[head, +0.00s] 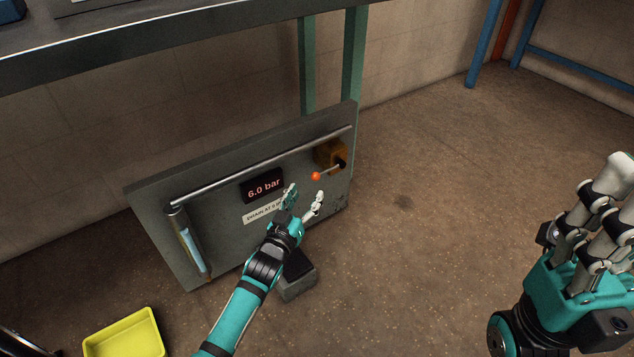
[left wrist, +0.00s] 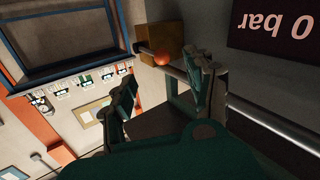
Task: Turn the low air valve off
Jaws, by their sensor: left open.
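The air valve (head: 330,155) is a brass-coloured block at the upper right of a grey panel (head: 225,235) low near the floor. Its lever ends in an orange-red ball (head: 316,176) that points left and toward me. In the left wrist view the valve block (left wrist: 160,42) and the ball (left wrist: 162,58) show just beyond the fingers. My left gripper (head: 304,198) is open and empty, just below and left of the ball, apart from it in the head view. My right gripper (head: 600,215) is at the right edge, away from the panel; its fingertips are partly cut off.
A display (head: 262,187) reads 6.0 bar, with a label below it. A pipe (head: 260,167) crosses the panel top; a clear tube (head: 190,245) stands at left. A yellow tray (head: 125,335) sits at lower left. A bench edge (head: 180,30) overhangs above. Floor at right is clear.

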